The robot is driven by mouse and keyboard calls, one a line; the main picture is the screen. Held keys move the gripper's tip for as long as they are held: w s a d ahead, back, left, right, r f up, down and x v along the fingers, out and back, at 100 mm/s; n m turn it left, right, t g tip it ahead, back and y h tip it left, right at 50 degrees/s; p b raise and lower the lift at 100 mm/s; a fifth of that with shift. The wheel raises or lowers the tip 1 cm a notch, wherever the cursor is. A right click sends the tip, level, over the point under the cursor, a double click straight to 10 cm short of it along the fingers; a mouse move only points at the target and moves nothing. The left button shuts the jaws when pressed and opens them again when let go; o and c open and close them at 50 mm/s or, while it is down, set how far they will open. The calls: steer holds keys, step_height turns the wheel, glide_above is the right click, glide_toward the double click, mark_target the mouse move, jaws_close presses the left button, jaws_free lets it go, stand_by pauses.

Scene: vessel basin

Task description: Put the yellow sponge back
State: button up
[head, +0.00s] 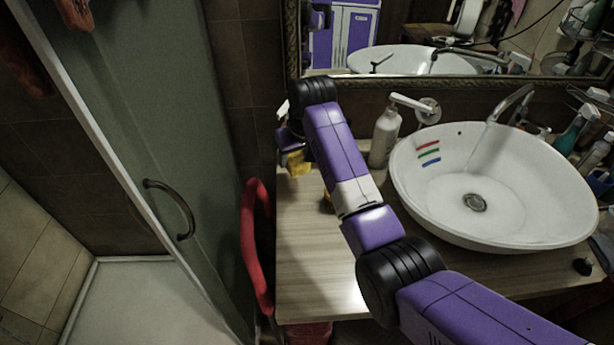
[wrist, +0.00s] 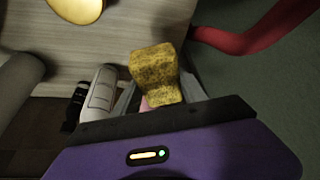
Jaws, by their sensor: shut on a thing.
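The yellow sponge (wrist: 153,68), speckled with dark spots, is between the fingers of my gripper (wrist: 158,92) in the wrist view. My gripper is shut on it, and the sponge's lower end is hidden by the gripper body. In the head view the sponge (head: 299,164) shows near the back left corner of the wooden counter (head: 310,262). My arm hides part of the gripper there. I cannot tell whether the sponge touches the counter.
A white tube (wrist: 101,92) is close beside the gripper. A rounded yellow object (wrist: 76,8) lies on the counter. A soap dispenser (head: 384,137) and white basin (head: 420,205) stand to the right. A red curved object (head: 255,245) borders the counter's left edge. The front-left counter is clear.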

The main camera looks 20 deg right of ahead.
mark_target(300, 163)
step_height(300, 163, down, 7)
steer(key=shift+f+p, duration=0.15)
steer(key=shift+p, duration=0.15)
steer(key=shift+f, duration=0.1)
steer(key=o, duration=1.2)
steer(key=v, duration=1.2)
